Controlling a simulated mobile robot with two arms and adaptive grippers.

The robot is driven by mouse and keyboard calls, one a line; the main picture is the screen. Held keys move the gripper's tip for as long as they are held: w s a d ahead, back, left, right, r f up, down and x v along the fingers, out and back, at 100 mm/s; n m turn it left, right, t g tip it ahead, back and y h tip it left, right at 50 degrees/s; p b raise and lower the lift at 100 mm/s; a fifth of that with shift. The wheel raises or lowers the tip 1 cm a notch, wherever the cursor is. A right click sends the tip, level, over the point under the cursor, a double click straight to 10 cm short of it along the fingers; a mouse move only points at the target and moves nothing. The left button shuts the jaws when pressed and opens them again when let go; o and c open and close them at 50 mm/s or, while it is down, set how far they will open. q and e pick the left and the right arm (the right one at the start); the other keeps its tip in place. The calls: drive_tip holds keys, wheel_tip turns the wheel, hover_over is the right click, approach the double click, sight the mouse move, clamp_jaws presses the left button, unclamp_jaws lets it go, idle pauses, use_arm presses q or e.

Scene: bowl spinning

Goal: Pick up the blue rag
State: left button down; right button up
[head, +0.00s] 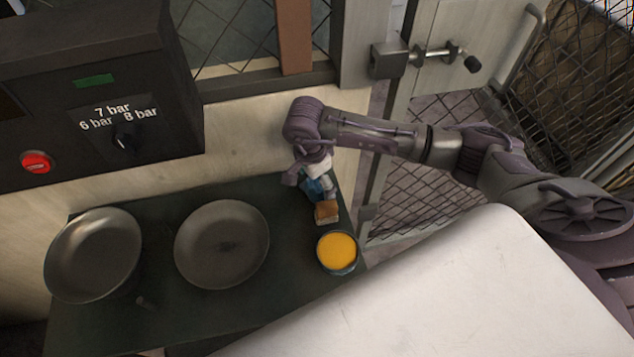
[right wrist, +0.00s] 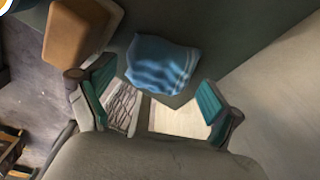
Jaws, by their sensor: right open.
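The blue rag (right wrist: 162,62) is a small folded striped cloth lying on the dark green table, seen in the right wrist view. It also shows partly in the head view (head: 313,188), at the table's back right, largely covered by my gripper. My right gripper (right wrist: 157,92) is open, its two teal-padded fingers apart with the rag just ahead of and between them. In the head view my right gripper (head: 308,176) hangs over the rag, pointing down. I see no contact with the rag. My left gripper is not in view.
A brown-and-white sponge (head: 327,212) lies close beside the rag, and a can with yellow content (head: 337,252) stands nearer. Two metal bowls (head: 95,255) (head: 222,244) sit on the table's left and middle. A wall and a mesh gate (head: 430,170) border the table.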

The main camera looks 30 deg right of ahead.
drive_tip(key=shift+d+f, duration=0.1)
drive_tip(key=shift+f, duration=0.4)
drive_tip(key=shift+c, duration=0.2)
drive_tip(key=c, duration=1.2)
drive_tip(key=shift+r, duration=0.15)
drive_tip(key=shift+r, duration=0.25)
drive_tip(key=r, duration=0.1)
drive_tip(key=r+b, duration=0.1)
drive_tip(key=r, duration=0.1)
drive_tip(key=shift+s+d+r+b, duration=0.2)
drive_tip(key=shift+d+r+b, duration=0.1)
drive_tip(key=shift+d, duration=0.1)
drive_tip(key=s+d+r+b, duration=0.2)
drive_tip(key=s+d+r, duration=0.4)
drive_tip(key=s+d, duration=0.1)
drive_tip(key=shift+d+r, duration=0.35)
drive_tip(key=shift+d, duration=0.25)
